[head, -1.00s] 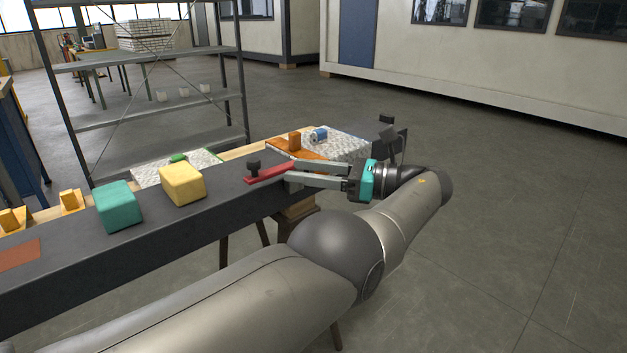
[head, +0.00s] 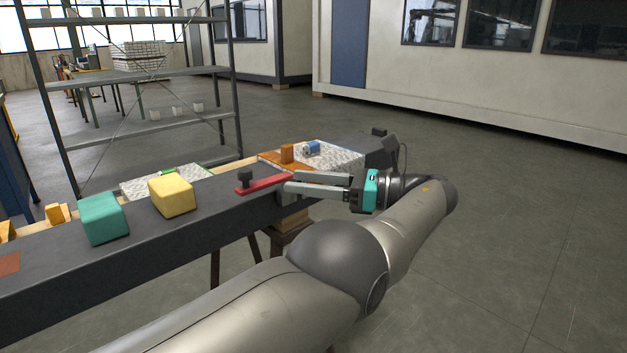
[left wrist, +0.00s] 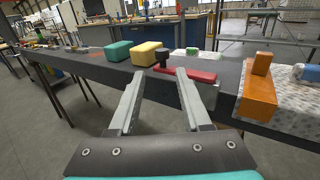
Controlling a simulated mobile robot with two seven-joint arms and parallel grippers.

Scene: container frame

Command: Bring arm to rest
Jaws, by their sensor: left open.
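My left arm comes in from the lower left of the head view. Its gripper (head: 287,186) is at the front edge of the dark bench (head: 200,228), close to a red bar with a black knob (head: 265,184). In the left wrist view the two fingers (left wrist: 155,105) are spread with nothing between them. The red bar (left wrist: 192,74) lies beyond the fingertips on the bench, and I cannot tell from the head view whether they touch it. My right gripper is not in view.
A green block (head: 103,218) and a yellow block (head: 171,197) stand on the bench. An orange piece (head: 287,153) and a blue-and-white roll (head: 311,148) are at its far end. A metal shelf (head: 150,76) stands behind. Open floor (head: 520,230) lies to the right.

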